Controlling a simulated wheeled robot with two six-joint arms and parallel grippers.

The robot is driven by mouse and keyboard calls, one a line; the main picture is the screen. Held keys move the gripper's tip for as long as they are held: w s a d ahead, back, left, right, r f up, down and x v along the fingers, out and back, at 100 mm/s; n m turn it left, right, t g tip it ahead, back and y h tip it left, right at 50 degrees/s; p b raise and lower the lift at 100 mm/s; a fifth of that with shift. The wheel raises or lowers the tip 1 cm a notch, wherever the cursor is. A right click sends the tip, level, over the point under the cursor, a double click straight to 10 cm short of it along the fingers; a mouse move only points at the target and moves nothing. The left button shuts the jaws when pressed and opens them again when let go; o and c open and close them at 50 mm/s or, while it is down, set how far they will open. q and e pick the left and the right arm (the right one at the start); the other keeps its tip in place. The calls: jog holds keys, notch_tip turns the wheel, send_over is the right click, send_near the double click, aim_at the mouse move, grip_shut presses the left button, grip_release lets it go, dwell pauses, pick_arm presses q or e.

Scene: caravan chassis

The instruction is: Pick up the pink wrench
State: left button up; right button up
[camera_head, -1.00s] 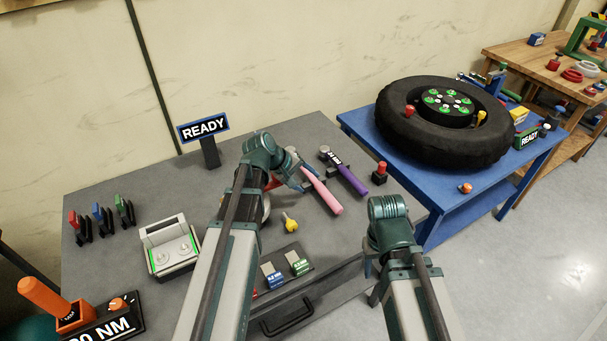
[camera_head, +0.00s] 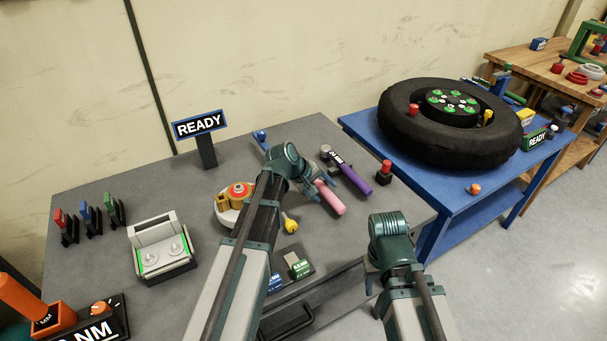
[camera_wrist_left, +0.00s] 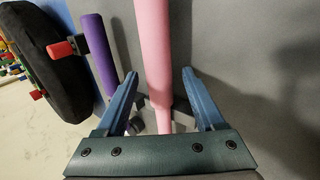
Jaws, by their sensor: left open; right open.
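The pink wrench (camera_head: 329,197) lies on the grey bench top, its handle end showing beyond my left gripper in the head view. My left gripper (camera_head: 327,184) is open above it, and the arm hides the wrench's other end. In the left wrist view the pink wrench (camera_wrist_left: 155,60) runs between the two blue fingers of my left gripper (camera_wrist_left: 160,100), with a gap on each side. I cannot tell how far above the bench the fingers are. My right gripper (camera_head: 372,280) is open and low at the front, largely hidden behind its own wrist, away from the wrench.
A purple wrench (camera_head: 355,181) lies just right of the pink one; it also shows in the left wrist view (camera_wrist_left: 99,50). A red-knobbed block (camera_head: 384,174) stands beyond it. A yellow-handled tool (camera_head: 290,223) is nearby. A tyre (camera_head: 450,130) lies on the blue table (camera_head: 440,205) at right.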

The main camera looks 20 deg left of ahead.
pick_arm(q)
grip_shut()
dwell(0.3)
dwell(1.1)
